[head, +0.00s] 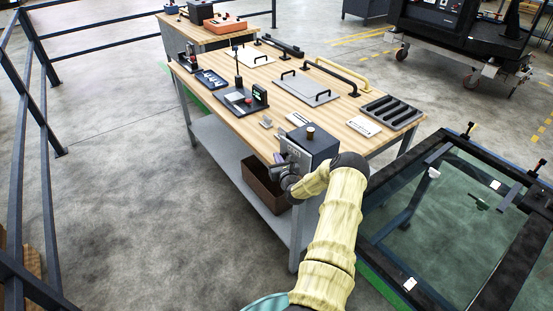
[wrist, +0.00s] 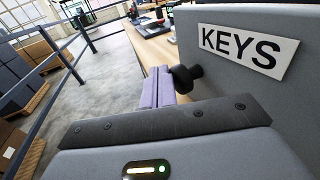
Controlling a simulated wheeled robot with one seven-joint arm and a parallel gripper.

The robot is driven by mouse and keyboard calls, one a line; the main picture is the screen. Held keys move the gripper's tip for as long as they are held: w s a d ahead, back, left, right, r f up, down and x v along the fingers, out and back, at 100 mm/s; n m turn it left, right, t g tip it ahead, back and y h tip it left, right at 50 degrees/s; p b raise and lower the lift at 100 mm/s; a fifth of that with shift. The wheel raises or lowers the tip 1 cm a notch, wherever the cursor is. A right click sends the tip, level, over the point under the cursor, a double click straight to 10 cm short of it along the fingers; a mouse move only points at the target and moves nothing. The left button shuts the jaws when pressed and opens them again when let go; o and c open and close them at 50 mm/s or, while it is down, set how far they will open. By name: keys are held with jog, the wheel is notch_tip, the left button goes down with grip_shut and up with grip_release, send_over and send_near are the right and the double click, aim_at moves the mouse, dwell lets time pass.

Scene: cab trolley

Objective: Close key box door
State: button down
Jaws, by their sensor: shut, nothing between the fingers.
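The key box (head: 318,140) is a dark grey box standing on the near corner of the wooden table. Its grey door (wrist: 225,75) carries a white KEYS label (wrist: 248,47) and fills the right of the wrist view. A black knob (wrist: 187,77) sticks out from the door's left part. My gripper (wrist: 158,85) has its two purple fingers together and empty, just left of the knob; I cannot tell whether they touch it. In the head view my gripper (head: 281,168) is at the box's front left side, partly hidden by my wrist. How far the door stands open cannot be told.
The wooden table (head: 345,138) holds a black tray (head: 391,111), a grey plate with handles (head: 308,89) and a dark stand with a small display (head: 243,100). A brown bin (head: 262,178) sits on the lower shelf. A glass-panelled frame (head: 440,205) is at right.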

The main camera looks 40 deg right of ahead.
jog(key=s+a+p, duration=0.1)
jog(key=a, duration=1.3)
jog(key=shift+r, duration=0.2)
jog(key=shift+s+d, duration=0.1)
jog(key=s+d+m+y, duration=0.1)
jog(key=s+d+m, duration=0.3)
jog(key=s+m, duration=0.2)
jog(key=s+d+m+t+y+b, duration=0.1)
jog(key=s+d+m, duration=0.3)
jog(key=m, duration=0.6)
jog(key=shift+s+y, duration=0.7)
jog(key=shift+s, duration=0.35)
